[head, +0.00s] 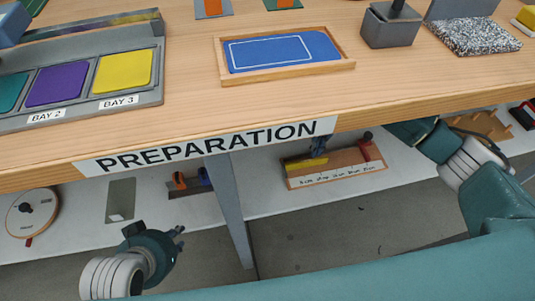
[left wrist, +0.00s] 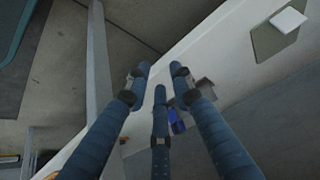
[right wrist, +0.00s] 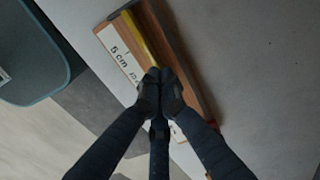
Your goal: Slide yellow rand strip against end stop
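The yellow strip (head: 306,163) lies at the left part of a wooden board (head: 345,170) on the lower shelf; it also shows in the right wrist view (right wrist: 140,40), beside a dark rail on the board. A white label with "5 cm" (right wrist: 120,55) runs along the board. My right gripper (right wrist: 158,74) has its fingertips together at the near end of the strip; I cannot tell whether they touch it.
The tabletop edge with the PREPARATION sign (head: 205,145) overhangs the shelf. A table leg (head: 230,205) stands between my left gripper and the board. A small rack (head: 190,183) and a round dial (head: 32,212) sit on the shelf at left. A red piece (head: 371,149) stands at the board's right.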

